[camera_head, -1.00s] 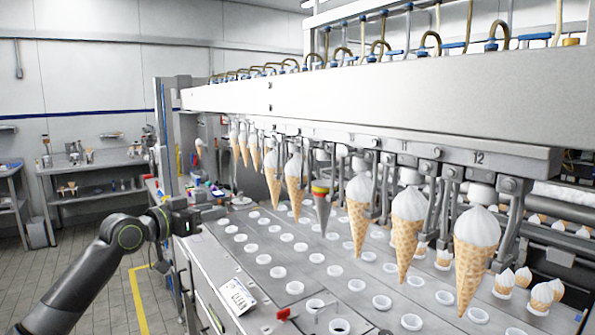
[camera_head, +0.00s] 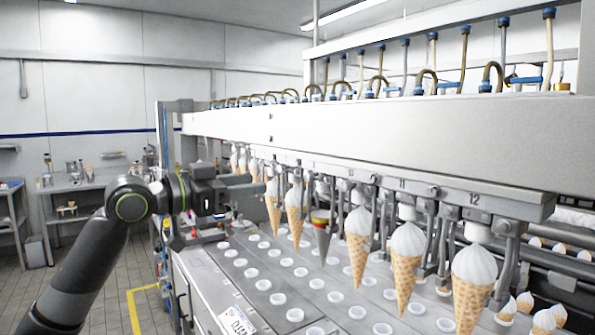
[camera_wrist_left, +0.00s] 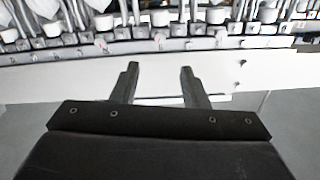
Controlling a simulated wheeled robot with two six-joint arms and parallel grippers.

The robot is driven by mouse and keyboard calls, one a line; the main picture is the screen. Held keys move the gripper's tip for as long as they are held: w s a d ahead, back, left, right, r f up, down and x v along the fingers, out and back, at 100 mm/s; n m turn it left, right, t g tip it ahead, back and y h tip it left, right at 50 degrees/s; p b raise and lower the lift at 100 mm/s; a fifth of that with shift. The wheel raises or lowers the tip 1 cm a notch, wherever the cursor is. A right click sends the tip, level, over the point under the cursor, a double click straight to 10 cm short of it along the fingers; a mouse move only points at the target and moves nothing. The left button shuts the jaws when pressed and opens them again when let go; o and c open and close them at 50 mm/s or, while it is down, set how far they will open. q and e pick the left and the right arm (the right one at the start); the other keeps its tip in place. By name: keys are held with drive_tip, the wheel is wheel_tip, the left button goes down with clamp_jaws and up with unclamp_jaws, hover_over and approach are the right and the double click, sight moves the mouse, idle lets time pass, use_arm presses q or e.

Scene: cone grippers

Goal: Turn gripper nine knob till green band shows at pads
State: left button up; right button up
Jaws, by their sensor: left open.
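A grey test cone (camera_head: 321,243) with a red band and a yellowish band near its top hangs point down in the row of cones, at what looks like gripper nine. The nine label, its knob and its pads are too small to make out. My left gripper (camera_head: 262,187) is open and empty. It reaches in from the left, in front of the beam's lower edge, left of the grey cone in the picture. In the left wrist view both fingers (camera_wrist_left: 160,68) stand apart with nothing between them, pointing at the white beam. My right gripper is not in view.
Cream-topped cones (camera_head: 407,262) hang on both sides of the grey cone, under the long white beam (camera_head: 400,130). Below is a steel deck (camera_head: 245,270) with rows of white rings. A side bench (camera_head: 85,185) stands at the back left. Open floor lies at the left.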

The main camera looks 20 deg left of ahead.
sight(306, 176)
use_arm(q)
drive_tip(key=p+x, duration=0.4)
drive_tip(key=x, duration=0.6)
drive_tip(key=shift+w+d+r, duration=0.1)
drive_tip(key=shift+w+d, duration=0.15)
drive_tip(key=shift+w+d+p, duration=0.35)
drive_tip(key=shift+w, duration=0.15)
drive_tip(key=shift+c, duration=0.3)
